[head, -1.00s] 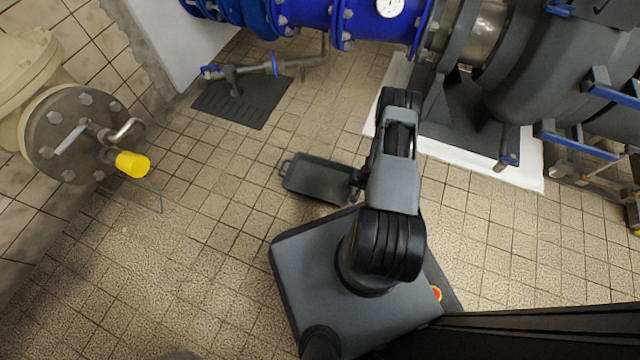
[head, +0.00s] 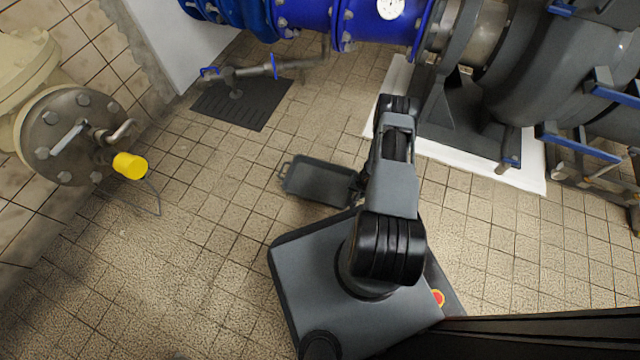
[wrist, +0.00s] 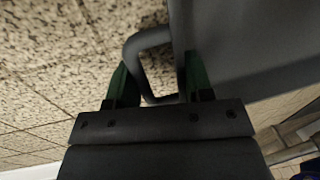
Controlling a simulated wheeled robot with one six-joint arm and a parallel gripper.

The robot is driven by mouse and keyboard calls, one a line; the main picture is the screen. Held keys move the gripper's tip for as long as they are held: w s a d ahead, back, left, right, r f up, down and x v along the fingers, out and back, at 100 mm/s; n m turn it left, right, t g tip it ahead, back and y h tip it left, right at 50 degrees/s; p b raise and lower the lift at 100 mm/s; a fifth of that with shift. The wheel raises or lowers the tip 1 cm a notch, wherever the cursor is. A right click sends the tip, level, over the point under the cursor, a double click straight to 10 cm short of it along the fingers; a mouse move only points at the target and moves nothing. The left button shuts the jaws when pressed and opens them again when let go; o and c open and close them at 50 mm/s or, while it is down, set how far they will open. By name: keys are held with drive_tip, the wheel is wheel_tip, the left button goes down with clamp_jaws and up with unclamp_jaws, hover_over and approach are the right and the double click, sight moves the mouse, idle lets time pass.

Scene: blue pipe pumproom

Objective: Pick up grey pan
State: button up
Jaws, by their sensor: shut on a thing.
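The grey pan (head: 318,181) is a shallow rectangular tray with a loop handle at each end. In the head view it is left of my arm, over the tiled floor. I cannot tell whether it touches the floor. My gripper (head: 357,186) is at its right end, partly hidden by my arm. In the wrist view the pan's grey side (wrist: 245,40) fills the upper right. My gripper (wrist: 158,82) is shut on the pan's loop handle, with one green finger on each side of it.
A dark mat (head: 240,103) with a small pipe stand lies behind the pan. A grey pump (head: 540,70) on a white plinth stands at the back right. A flange with a yellow cap (head: 130,165) is at the left. Tiled floor left of the pan is clear.

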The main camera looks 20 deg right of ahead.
drive_tip(key=c, duration=0.5)
drive_tip(key=shift+o, duration=0.2)
drive_tip(key=shift+r, duration=0.15)
